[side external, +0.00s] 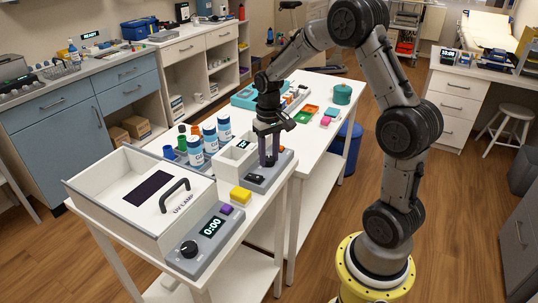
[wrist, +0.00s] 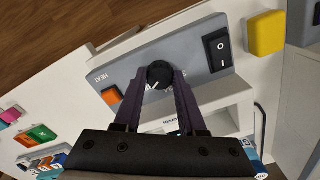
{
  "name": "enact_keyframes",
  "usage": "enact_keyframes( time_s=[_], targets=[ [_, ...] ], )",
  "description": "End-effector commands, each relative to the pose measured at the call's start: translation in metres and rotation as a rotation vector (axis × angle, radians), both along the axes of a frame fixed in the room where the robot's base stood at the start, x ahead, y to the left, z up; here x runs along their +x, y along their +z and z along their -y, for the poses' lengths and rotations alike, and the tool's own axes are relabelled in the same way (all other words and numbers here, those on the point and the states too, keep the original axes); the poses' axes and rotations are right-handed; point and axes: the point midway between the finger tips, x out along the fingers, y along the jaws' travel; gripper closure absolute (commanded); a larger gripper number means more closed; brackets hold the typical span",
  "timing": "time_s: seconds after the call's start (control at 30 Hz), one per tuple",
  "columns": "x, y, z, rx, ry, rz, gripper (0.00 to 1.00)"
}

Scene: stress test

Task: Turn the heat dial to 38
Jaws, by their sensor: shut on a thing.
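The heat dial (wrist: 159,73) is a black round knob on a grey panel (wrist: 195,55) marked HEAT. A white mark on it points to the lower left in the wrist view. My gripper (wrist: 159,82) is shut on the dial, one dark purple finger on each side. In the side view my gripper (side external: 268,158) points down at the panel of a small white device (side external: 232,160), and its fingers hide the dial. The device has a small display (side external: 243,144), too small for me to read.
Beside the dial are an orange button (wrist: 112,95) and a black rocker switch (wrist: 218,50). A yellow block (side external: 240,194) lies near the panel. The UV lamp box (side external: 140,195) stands in front, with several bottles (side external: 210,136) behind the device.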

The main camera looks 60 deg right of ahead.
Motion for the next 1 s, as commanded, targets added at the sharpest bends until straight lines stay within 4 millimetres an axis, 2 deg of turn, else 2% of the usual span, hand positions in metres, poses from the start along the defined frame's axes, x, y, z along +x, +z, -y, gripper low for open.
enact_keyframes(
  time_s=[0.57, 0.6, 0.63, 1.0],
  targets=[
    [0.0011, 0.0022, 0.0004, -0.002, -0.03, 0.005, 1.0],
    [0.0012, 0.0022, 0.0005, -0.002, -0.03, 0.005, 0.53],
    [0.0012, 0.0021, 0.0005, -0.002, -0.03, 0.005, 0.48],
    [0.0008, 0.0043, 0.0004, -0.002, -0.028, 0.003, 0.48]
  ],
)
